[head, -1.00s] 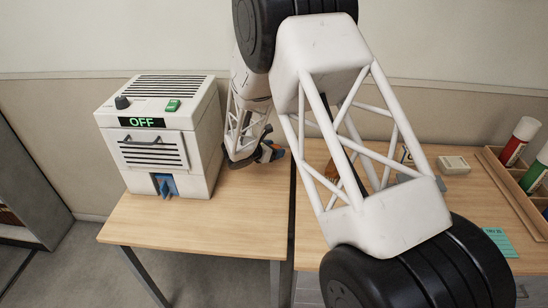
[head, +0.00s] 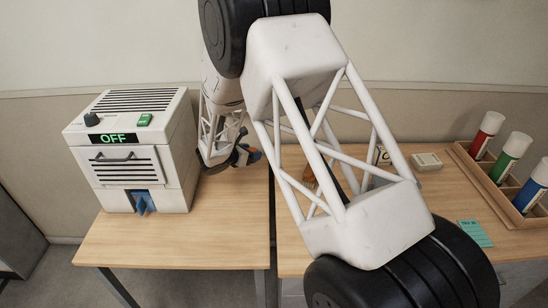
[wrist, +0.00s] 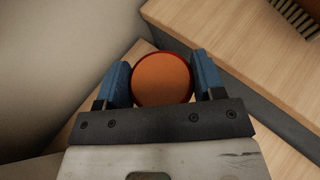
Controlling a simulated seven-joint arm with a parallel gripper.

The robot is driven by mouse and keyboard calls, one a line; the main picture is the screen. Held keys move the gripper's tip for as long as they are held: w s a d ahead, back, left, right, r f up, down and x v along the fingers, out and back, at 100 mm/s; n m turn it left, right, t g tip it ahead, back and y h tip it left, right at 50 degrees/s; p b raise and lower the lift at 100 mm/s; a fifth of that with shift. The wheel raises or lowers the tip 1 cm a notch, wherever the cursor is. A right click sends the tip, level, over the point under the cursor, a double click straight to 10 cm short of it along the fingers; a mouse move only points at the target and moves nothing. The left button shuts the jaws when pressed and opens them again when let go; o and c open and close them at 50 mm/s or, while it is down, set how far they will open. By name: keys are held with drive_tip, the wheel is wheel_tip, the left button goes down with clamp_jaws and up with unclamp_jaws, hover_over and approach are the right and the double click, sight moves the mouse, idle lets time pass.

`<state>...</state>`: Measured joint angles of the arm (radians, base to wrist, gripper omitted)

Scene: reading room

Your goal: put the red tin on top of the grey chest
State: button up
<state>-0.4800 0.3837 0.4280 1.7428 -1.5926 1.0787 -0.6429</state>
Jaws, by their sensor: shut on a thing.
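My gripper (wrist: 161,82) is shut on a round tin (wrist: 162,80) with a red rim and an orange-brown top face, seen end-on between the blue fingers in the wrist view. I cannot make out a grey chest for sure; a grey drawer-like front (head: 518,279) shows under the right table at the lower right edge.
A pale machine (head: 132,155) marked OFF stands left of my gripper on the left table (head: 190,240). The right table (head: 440,200) carries a tray (head: 474,180) of red, green and blue canisters, a teal note (head: 474,233) and a small pale box (head: 426,161). My arm crosses the middle.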

drive_tip(key=shift+s, duration=0.1)
drive_tip(key=s+d, duration=0.5)
drive_tip(key=s, duration=0.2)
drive_tip(key=s+d+r+m+g+h, duration=0.1)
drive_tip(key=s+d, duration=0.4)
drive_tip(key=s, duration=0.2)
drive_tip(key=s+d+m+g, duration=0.1)
drive_tip(key=s+d, duration=0.4)
drive_tip(key=s, duration=0.2)
drive_tip(key=shift+s+d+r, duration=0.15)
drive_tip(key=shift+s+d, duration=0.2)
drive_tip(key=shift+s, duration=0.05)
drive_tip(key=s+d+m+g+h, duration=0.1)
drive_tip(key=s+d, duration=0.5)
drive_tip(key=s, duration=0.6)
drive_tip(key=s+d+m+g, duration=0.1)
drive_tip(key=s+d, duration=0.6)
drive_tip(key=s, duration=0.6)
drive_tip(key=shift+d+m+h, duration=0.25)
drive_tip(key=shift+m+h, duration=0.05)
drive_tip(key=shift+h, duration=0.1)
drive_tip(key=shift+w, duration=0.1)
drive_tip(key=w, duration=0.5)
drive_tip(key=w+d+f, duration=0.1)
drive_tip(key=w, duration=0.9)
drive_tip(key=shift+w+d+f, duration=0.25)
drive_tip(key=shift+w+d, duration=0.15)
drive_tip(key=shift+f+g, duration=0.3)
drive_tip(key=shift+f, duration=1.45)
